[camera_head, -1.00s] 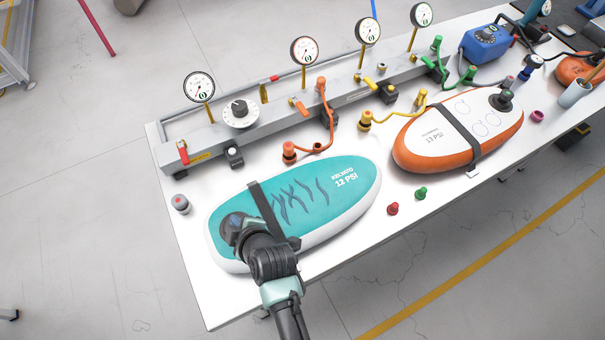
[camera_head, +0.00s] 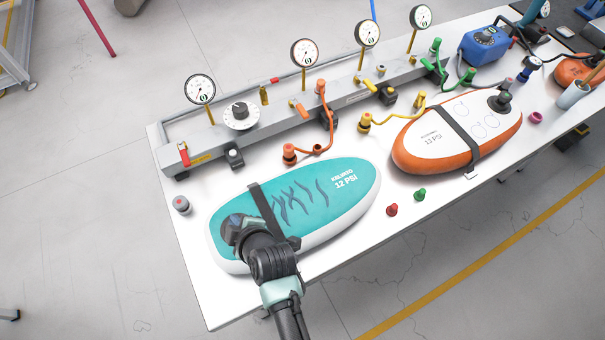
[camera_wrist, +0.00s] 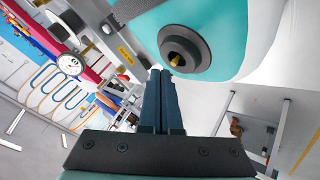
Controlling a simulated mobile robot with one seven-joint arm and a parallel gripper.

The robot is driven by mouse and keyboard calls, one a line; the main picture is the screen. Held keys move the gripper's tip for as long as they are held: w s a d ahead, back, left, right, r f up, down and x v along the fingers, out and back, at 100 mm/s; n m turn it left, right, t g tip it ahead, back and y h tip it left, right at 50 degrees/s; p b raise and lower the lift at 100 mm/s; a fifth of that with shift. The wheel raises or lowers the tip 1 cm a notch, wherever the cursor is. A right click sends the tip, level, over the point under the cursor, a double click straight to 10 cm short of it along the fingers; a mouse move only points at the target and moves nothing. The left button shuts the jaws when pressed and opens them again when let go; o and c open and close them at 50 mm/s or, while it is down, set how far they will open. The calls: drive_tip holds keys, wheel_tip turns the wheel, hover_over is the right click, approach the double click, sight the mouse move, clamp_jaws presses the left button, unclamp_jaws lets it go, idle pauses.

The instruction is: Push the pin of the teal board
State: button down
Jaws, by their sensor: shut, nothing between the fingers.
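The teal board (camera_head: 325,200), marked 12 PSI, lies on the white table with a dark strap across it. In the wrist view its teal surface (camera_wrist: 222,28) shows a round black valve (camera_wrist: 186,50) with a small brass-coloured pin (camera_wrist: 178,60) inside. My gripper (camera_wrist: 160,75) is shut and empty. In the wrist view its fingertips appear just below and left of the valve, and I cannot tell whether they touch it. In the head view my arm covers the valve end of the board, and the fingertips are hidden there.
An orange-rimmed board (camera_head: 405,150) lies to the right. A grey manifold (camera_head: 275,120) with gauges and hoses runs along the back. A red cap (camera_head: 392,210) and a green cap (camera_head: 420,194) sit near the front edge.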

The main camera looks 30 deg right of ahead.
drive_tip(key=shift+r, duration=0.15)
wheel_tip(320, 180, up, 6)
drive_tip(key=p, duration=0.5)
idle(0.7)
